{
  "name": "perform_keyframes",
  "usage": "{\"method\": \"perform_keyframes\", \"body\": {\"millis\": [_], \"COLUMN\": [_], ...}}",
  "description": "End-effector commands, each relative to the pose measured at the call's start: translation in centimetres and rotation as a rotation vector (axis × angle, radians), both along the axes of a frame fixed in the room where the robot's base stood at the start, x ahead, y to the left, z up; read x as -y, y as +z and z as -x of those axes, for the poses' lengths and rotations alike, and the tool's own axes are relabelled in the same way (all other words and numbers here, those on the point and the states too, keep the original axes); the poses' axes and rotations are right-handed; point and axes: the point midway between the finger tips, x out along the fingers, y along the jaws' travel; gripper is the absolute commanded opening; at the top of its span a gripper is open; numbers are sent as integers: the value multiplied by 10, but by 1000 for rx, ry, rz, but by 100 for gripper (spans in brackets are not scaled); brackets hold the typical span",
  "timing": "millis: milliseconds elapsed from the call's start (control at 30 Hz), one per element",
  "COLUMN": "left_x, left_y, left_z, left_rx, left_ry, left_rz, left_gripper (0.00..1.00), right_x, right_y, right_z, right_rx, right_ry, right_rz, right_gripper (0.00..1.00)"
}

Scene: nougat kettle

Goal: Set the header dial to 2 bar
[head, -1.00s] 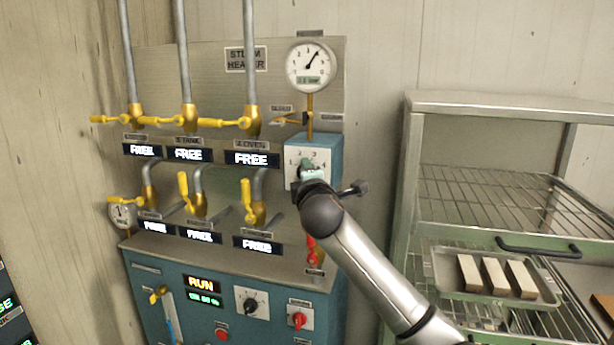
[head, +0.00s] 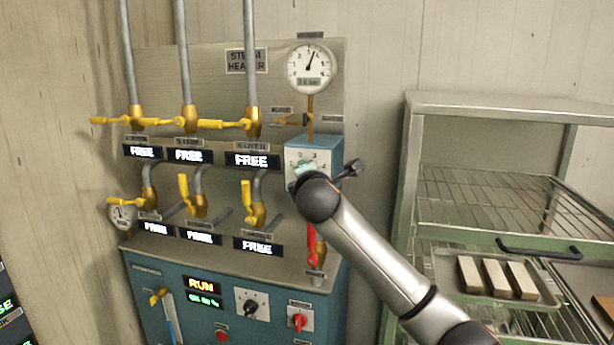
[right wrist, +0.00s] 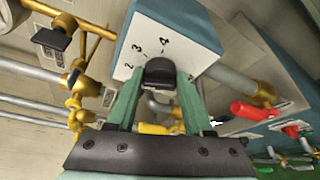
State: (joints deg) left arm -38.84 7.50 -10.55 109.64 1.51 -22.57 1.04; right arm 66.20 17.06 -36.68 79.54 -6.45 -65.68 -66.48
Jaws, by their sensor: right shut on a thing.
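The header dial is a black knob (right wrist: 160,72) on the white face of a blue box (head: 322,150), at the right of the steam header panel. The numbers 2, 3 and 4 show on that face in the right wrist view. My right gripper (right wrist: 158,84) has its teal fingers on either side of the knob and is shut on it. In the head view my right gripper (head: 304,174) and wrist cover the knob. The round pressure gauge (head: 311,66) above has its needle near upright, leaning slightly right; its small display is too blurred to read. My left gripper is out of view.
Yellow-handled valves (head: 252,122) line the panel left of the dial. A red handle (head: 311,245) hangs below the box. A metal rack (head: 500,105) with a tray (head: 442,265) of pale bars stands at the right.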

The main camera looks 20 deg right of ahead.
Motion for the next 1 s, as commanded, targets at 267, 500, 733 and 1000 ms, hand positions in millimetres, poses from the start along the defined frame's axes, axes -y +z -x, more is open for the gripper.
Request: {"method": "perform_keyframes", "body": {"millis": [267, 500, 733, 1000], "left_x": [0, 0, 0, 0], "left_y": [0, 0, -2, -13], "left_z": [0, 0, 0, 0], "left_rx": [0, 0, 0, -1], "left_ry": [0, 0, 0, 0], "left_rz": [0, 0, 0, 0], "left_gripper": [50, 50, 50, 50], "right_x": [0, 0, -2, -11], "right_y": [-1, 0, 0, 5], "right_z": [0, 0, 6, 44], "right_rx": [-1, 0, 2, 5], "right_ry": [-1, 0, 1, 3], "right_rz": [-1, -1, -1, 0], "right_gripper": [71, 81, 81, 81]}}
